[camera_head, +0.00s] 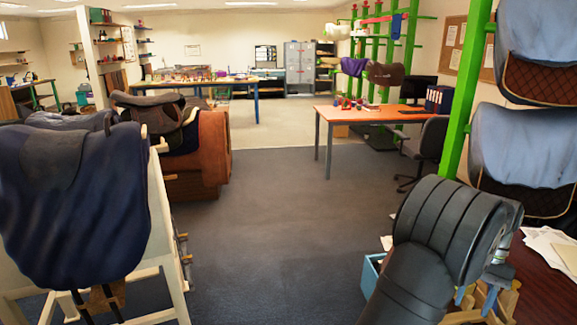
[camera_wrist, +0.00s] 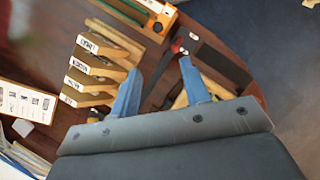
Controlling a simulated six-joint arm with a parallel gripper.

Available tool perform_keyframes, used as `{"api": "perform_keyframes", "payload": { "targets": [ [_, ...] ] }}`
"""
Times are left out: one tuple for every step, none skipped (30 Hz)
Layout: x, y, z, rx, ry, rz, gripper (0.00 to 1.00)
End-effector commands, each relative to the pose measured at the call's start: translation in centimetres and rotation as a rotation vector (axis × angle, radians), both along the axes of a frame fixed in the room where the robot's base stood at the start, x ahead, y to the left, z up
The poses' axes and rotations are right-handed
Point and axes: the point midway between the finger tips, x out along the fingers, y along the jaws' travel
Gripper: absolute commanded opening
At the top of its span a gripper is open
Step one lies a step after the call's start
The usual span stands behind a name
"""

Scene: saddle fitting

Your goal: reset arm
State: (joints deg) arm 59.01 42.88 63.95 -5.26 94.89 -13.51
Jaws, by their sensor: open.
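My gripper (camera_head: 477,299) is at the lower right of the head view, low over the dark red-brown table, with its blue-grey fingers pointing down. In the wrist view my gripper (camera_wrist: 163,58) shows two fingers spread apart. Nothing is clearly held between them. Wooden labelled blocks (camera_wrist: 103,62) stand in a row left of the fingers. A black strap-like piece (camera_wrist: 222,66) lies to their right. Whether the fingertips touch anything on the table cannot be told.
The table (camera_head: 542,295) carries papers (camera_head: 550,243) near my gripper. A blue bin (camera_head: 371,272) is left of it. Covered saddles (camera_head: 530,130) hang on a green rack at right. A saddle on a white stand (camera_head: 158,230) is at left. The middle carpet is clear.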

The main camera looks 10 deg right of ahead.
Motion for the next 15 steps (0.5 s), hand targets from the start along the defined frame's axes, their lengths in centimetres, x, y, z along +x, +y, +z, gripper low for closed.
{"api": "perform_keyframes", "payload": {
  "targets": [
    [-0.1, 0.1, -0.3, 0.002, 0.001, 0.000, 0.42],
    [-0.2, 0.2, -0.6, 0.003, 0.001, 0.000, 0.42],
    [-0.3, 0.3, -1.0, 0.003, 0.001, 0.000, 0.42],
    [-0.5, 0.4, -1.4, 0.003, 0.001, 0.000, 0.42],
    [-0.6, 0.6, -1.8, 0.003, 0.002, 0.000, 0.42],
    [-0.8, 0.7, -2.5, 0.003, 0.002, -0.001, 0.42],
    [-1.0, 0.9, -3.0, 0.004, 0.003, -0.001, 0.42],
    [-1.1, 1.1, -3.6, 0.004, 0.003, -0.001, 0.42],
    [-1.4, 1.3, -4.3, 0.005, 0.004, -0.001, 0.42],
    [-1.5, 1.5, -4.9, 0.004, 0.003, -0.001, 0.42],
    [-1.7, 1.6, -5.4, 0.005, 0.004, -0.001, 0.42],
    [-1.9, 1.8, -6.2, 0.004, 0.003, -0.001, 0.42],
    [-2.1, 2.0, -6.7, 0.005, 0.004, -0.001, 0.42],
    [-2.3, 2.2, -7.3, 0.004, 0.003, -0.001, 0.42],
    [-2.5, 2.4, -8.0, 0.004, 0.003, -0.001, 0.42]
  ]
}}
